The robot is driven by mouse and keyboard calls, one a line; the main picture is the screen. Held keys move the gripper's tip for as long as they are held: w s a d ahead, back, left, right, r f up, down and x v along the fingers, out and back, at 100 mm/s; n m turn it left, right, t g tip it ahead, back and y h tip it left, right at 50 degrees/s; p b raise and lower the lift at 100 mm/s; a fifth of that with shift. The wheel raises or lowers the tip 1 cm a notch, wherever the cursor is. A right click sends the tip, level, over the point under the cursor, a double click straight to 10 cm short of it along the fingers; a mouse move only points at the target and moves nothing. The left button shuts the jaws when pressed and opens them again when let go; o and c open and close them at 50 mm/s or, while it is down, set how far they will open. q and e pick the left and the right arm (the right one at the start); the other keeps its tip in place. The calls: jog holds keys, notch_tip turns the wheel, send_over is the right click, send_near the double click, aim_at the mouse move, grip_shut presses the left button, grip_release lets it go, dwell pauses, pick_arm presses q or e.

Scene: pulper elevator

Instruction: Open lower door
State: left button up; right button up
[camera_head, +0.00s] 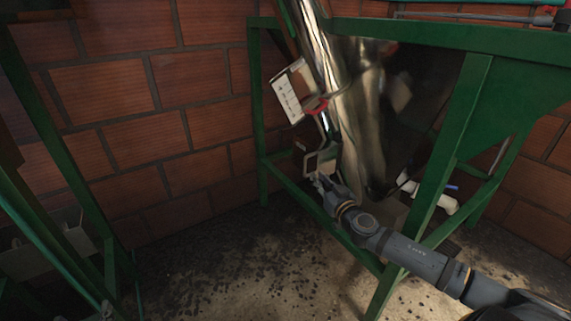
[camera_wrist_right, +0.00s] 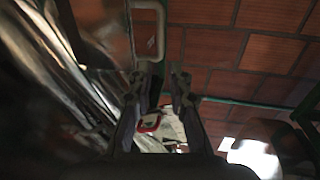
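The shiny metal elevator tube (camera_head: 345,95) leans inside a green frame. At its lower end is a pale, loop-shaped handle or door frame (camera_head: 311,163); I cannot clearly make out the door panel. A grey loop handle (camera_wrist_right: 158,38) shows in the right wrist view, beyond the fingertips. My right gripper (camera_head: 320,183) is just below the loop in the head view. In the right wrist view its two fingers (camera_wrist_right: 160,88) stand apart with nothing held between them. Contact with the loop cannot be seen. My left gripper is not in view.
Green frame bars (camera_head: 435,160) stand around the tube, and my right arm passes close to one. A red ring (camera_head: 316,106) and a white label plate (camera_head: 287,97) are higher up. A white pipe (camera_head: 440,199) lies at right. Brick walls stand behind; the dirty floor (camera_head: 235,265) is open at front.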

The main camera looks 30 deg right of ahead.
aim_at(306, 163)
jog(key=w, duration=0.3)
jog(key=w+p, duration=0.1)
jog(key=w, duration=0.2)
jog(key=w+d, duration=0.1)
jog(key=w, duration=0.2)
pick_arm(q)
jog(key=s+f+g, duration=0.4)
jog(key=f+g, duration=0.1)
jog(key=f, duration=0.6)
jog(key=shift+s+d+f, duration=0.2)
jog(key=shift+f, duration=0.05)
pick_arm(e)
jog(key=shift+w+d, duration=0.1)
jog(key=shift+w, duration=0.6)
grip_shut()
jog(key=shift+f, duration=0.1)
